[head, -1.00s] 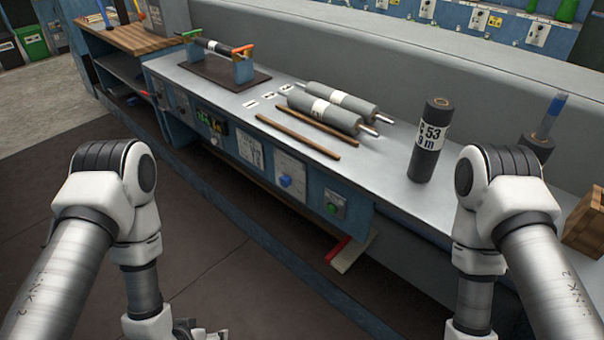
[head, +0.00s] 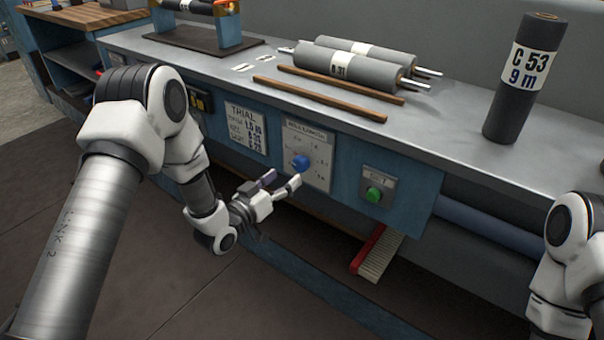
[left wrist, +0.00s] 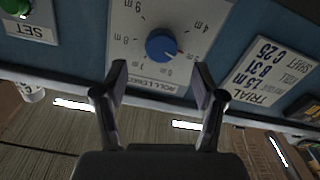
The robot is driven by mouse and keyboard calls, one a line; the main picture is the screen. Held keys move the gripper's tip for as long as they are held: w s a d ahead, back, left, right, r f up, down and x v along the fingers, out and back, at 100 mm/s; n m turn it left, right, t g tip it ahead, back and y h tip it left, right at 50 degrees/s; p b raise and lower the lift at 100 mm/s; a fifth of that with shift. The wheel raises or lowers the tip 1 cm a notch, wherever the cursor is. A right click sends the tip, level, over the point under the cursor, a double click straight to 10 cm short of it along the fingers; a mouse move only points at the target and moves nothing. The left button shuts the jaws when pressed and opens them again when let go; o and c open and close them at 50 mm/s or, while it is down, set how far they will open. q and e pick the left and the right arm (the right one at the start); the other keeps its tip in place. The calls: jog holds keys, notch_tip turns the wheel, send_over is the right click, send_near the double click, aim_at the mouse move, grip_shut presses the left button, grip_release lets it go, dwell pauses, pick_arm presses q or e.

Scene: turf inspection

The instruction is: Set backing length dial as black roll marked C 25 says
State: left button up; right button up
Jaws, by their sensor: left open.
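The dial panel (head: 308,152) on the bench front carries a blue knob (head: 300,162). In the left wrist view the panel is upside down and the knob (left wrist: 161,45) lies just beyond the fingertips; I cannot surely tell its setting. My left gripper (head: 285,178) is open and empty, just short of the knob. In the left wrist view its fingers (left wrist: 162,72) are spread either side of the knob's line, apart from it. A black roll (head: 522,80) stands upright on the bench, its label reading C 53, 9 m. My right gripper is out of view.
The trial card (head: 246,130) is left of the dial; in the left wrist view (left wrist: 264,72) it lists B 31 and C 25. A green SET button (head: 374,194) is right of the dial. Grey rolls (head: 352,62) and wooden strips (head: 320,92) lie on the bench.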

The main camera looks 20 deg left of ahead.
aim_at(298, 166)
pick_arm(q)
jog(key=b+x, duration=0.1)
jog(key=x, duration=0.6)
jog(key=shift+a+f, duration=0.1)
jog(key=c, duration=1.1)
